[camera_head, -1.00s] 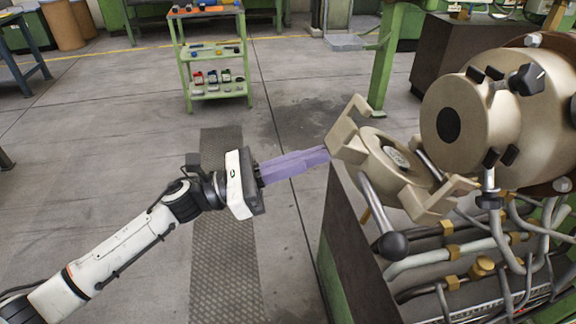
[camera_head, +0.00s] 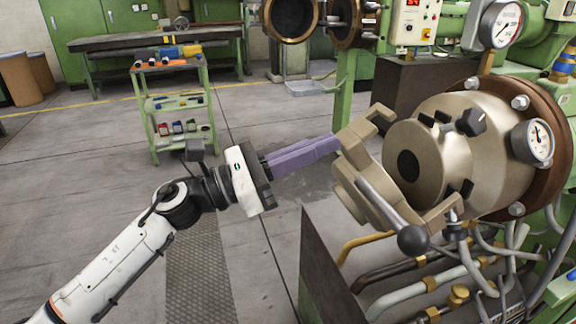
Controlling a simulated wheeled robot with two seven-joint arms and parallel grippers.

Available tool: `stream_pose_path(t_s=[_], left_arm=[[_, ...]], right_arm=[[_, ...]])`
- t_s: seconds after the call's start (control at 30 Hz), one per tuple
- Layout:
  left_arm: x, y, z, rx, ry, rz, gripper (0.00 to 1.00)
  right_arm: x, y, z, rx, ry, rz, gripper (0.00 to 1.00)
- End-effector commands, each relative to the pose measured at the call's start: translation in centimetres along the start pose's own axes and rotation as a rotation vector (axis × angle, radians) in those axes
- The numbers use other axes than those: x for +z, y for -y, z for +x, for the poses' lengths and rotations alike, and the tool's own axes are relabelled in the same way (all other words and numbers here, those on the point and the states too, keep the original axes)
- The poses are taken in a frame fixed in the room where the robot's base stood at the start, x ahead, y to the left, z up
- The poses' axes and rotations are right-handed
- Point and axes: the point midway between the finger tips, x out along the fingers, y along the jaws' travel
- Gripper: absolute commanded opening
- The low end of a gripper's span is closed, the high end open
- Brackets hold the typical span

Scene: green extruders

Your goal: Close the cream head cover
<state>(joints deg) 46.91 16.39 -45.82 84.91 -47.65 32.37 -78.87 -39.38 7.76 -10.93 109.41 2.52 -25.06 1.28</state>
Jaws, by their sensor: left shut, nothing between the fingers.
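The cream head cover (camera_head: 352,176) is a pronged disc hinged beside the cream extruder head (camera_head: 428,160). It stands partly open, turned edge-on in front of the head's round face, with a gap between them. A lever with a dark ball knob (camera_head: 413,239) hangs at its lower side. My left gripper (camera_head: 334,145) has purple fingers, shut and empty. Its fingertips are at the upper left, outer side of the cover, touching or very close to it; I cannot tell which. My right gripper is not in view.
Pipes and hoses (camera_head: 440,285) run below the head. A pressure gauge (camera_head: 533,141) sits on its right side. A green tool cart (camera_head: 180,110) stands at the back left. The floor around my left arm is clear.

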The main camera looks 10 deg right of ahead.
Motion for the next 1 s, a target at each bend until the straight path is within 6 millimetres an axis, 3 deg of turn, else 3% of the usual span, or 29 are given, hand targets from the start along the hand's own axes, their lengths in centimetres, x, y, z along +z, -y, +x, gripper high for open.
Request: stream_pose_path(t_s=[0.2, 0.5, 1.0], left_arm=[[1.6, 0.5, 3.4, -0.016, 0.004, 0.0, 0.0], [3.2, 0.1, 6.3, -0.002, 0.002, 0.002, 0.0], [3.2, -0.1, 6.4, 0.004, 0.0, 0.001, 0.0]], right_arm=[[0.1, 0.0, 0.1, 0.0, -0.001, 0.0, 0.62], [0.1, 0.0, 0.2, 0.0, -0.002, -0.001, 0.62], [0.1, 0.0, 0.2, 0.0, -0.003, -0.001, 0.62]])
